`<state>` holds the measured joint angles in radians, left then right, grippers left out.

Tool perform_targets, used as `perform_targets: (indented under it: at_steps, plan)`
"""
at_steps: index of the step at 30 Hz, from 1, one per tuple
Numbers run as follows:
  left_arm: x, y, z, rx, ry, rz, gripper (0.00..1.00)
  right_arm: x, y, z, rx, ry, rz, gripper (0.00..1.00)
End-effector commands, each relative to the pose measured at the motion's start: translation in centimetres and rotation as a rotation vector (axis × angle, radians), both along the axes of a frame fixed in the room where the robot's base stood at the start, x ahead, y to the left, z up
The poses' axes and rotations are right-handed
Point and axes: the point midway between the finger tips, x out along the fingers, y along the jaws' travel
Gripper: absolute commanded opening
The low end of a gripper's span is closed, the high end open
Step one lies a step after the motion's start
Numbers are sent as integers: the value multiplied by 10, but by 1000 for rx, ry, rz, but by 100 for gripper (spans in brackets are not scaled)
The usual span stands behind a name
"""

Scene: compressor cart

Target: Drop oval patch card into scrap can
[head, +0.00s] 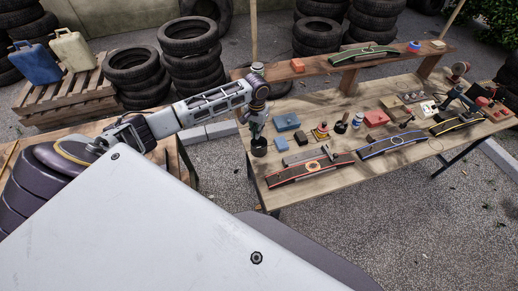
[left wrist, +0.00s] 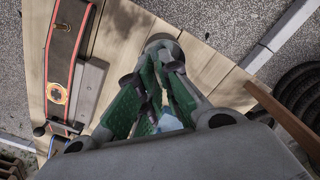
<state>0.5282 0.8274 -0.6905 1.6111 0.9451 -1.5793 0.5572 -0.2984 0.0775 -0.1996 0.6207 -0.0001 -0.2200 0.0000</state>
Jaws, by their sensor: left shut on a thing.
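My left gripper (head: 257,130) hangs fingers down at the near left corner of the workbench, right over a small dark can (head: 259,151), which I take for the scrap can. In the left wrist view the green-padded fingers (left wrist: 155,85) are closed together on something thin; a rounded grey rim (left wrist: 162,42) shows just beyond them. The oval patch card is mostly hidden between the pads. A pale blue patch (left wrist: 169,122) shows between the fingers, but I cannot tell whether it is the card. My right gripper is not in view.
A raised shelf (head: 345,62) runs along the back. Stacked tires (head: 190,60) stand behind.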

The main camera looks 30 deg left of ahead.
Motion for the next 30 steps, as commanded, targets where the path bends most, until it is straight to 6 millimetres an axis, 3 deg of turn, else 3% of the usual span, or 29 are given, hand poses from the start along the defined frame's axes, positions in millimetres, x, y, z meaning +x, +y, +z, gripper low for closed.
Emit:
perform_targets:
  at_steps: [14,21,30]
  plan:
    - [-1,0,-22,1,2,1,0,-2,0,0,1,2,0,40]
    - [-1,0,-44,0,1,0,0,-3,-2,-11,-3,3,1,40]
    - [0,0,-54,1,-1,0,0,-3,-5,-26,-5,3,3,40]
